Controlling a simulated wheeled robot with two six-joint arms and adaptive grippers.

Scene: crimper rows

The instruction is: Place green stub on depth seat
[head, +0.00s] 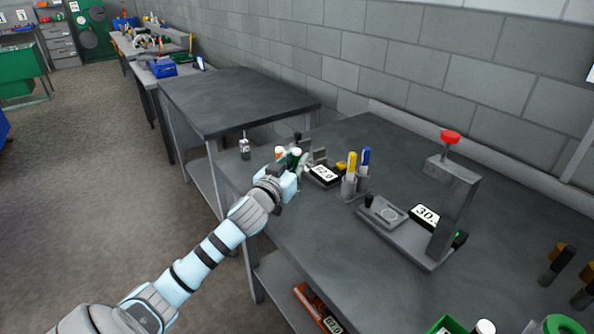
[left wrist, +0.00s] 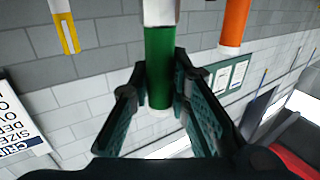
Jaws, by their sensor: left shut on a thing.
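My left gripper (head: 293,163) is shut on the green stub (head: 296,154), above the far left part of the dark bench. In the left wrist view the green stub (left wrist: 159,62), with white at both ends, is between the two fingers (left wrist: 160,95). An orange-and-white piece (head: 279,152) stands close beside the gripper; orange also shows in the left wrist view (left wrist: 235,20). A small grey fixture with a 12.0 label (head: 324,175) is just right of the gripper, partly hidden. I cannot tell for sure which part is the depth seat. My right gripper is out of view.
Yellow (head: 351,163) and blue (head: 365,157) pieces stand in grey holders right of the gripper. A grey press with a red knob (head: 450,137) and a 30 label stands farther right. A small metal piece (head: 245,148) stands near the far left edge. The front middle of the bench (head: 330,235) is clear.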

